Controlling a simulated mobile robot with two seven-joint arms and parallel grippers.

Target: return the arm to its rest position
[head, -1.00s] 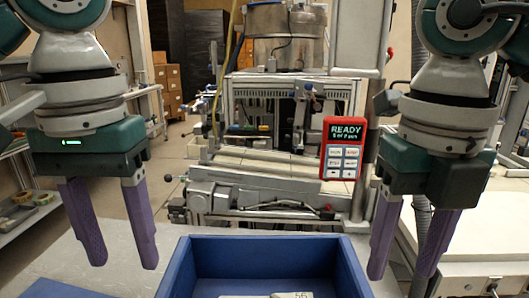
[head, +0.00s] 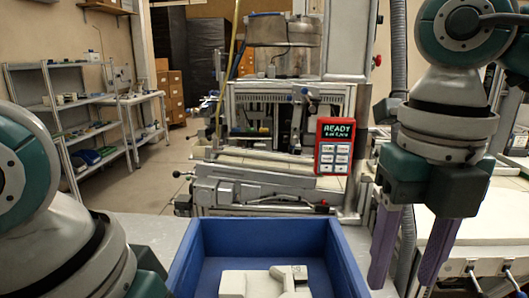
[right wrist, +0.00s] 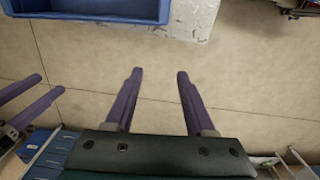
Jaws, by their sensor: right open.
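My right gripper (head: 405,279) hangs in the head view at the right, fingers pointing down, open and empty. In the right wrist view its two purple fingers (right wrist: 159,73) stand apart over the bare floor. My left arm is low at the left edge of the head view, with its fingers out of that view. The left gripper's purple fingers (right wrist: 50,85) show at the left edge of the right wrist view, apart with nothing seen between them.
A blue bin (head: 192,258) with pale pieces (head: 262,283) stands front centre; its edge shows in the right wrist view (right wrist: 90,18). A red READY panel (head: 335,146) is on the machine behind. Shelves (head: 62,125) stand at the left. A white-topped bench (head: 470,245) is at the right.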

